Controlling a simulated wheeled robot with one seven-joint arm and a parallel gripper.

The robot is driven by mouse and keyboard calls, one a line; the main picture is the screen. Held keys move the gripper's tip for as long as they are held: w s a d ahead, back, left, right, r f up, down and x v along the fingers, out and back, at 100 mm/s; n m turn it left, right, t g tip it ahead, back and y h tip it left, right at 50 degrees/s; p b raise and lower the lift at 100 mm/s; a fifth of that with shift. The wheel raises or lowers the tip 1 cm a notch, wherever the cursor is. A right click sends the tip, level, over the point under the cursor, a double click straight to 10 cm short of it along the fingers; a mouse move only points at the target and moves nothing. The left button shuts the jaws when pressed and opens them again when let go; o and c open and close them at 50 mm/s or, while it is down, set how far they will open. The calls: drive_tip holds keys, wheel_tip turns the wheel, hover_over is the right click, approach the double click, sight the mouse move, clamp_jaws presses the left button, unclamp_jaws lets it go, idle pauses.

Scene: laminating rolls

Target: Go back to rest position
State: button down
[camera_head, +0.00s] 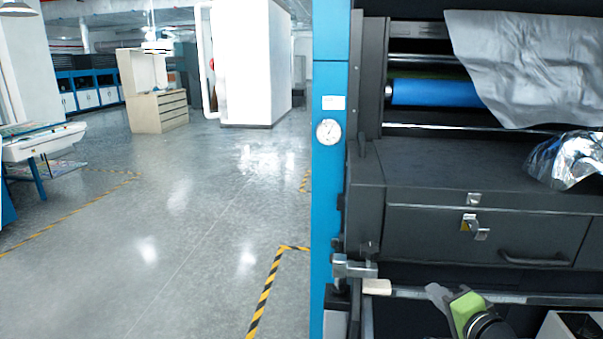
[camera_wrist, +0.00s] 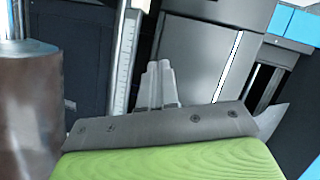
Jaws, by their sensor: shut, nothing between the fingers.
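My gripper (camera_head: 437,291) is at the bottom right of the head view, in front of the lower part of a dark laminating machine (camera_head: 400,165). Its green body and grey fingers show there. In the wrist view the two grey fingers of my gripper (camera_wrist: 160,68) are together, with nothing between them. Dark and grey machine panels (camera_wrist: 205,50) are beyond the fingertips. The fingers appear close to a horizontal metal bar in the head view; I cannot tell whether they touch it.
The machine has a blue roller (camera_head: 437,93), draped silver sheet (camera_head: 535,60), crumpled foil (camera_head: 572,160) and a blue post (camera_head: 328,200). A brown cylinder (camera_wrist: 28,110) is close at the wrist view's left. Open floor (camera_head: 180,220) lies left, with yellow-black tape (camera_head: 263,300).

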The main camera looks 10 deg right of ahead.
drive_tip(key=s+a+n+g+y+p, duration=0.1)
drive_tip(key=s+a+n+g, duration=0.35)
drive_tip(key=a, duration=0.45)
drive_tip(key=s+a+n+g+p, duration=0.1)
drive_tip(key=s+a+n+g, duration=0.25)
drive_tip(key=a+n, duration=0.4)
drive_tip(key=s+a+r+h, duration=0.1)
drive_tip(key=s, duration=0.6)
drive_tip(key=s+r+n+g+h, duration=0.1)
drive_tip(key=s, duration=0.6)
drive_tip(key=shift+s+a+r+g+p, duration=0.15)
drive_tip(key=shift+a+r+g+p, duration=0.15)
drive_tip(key=shift+a+r+p, duration=0.1)
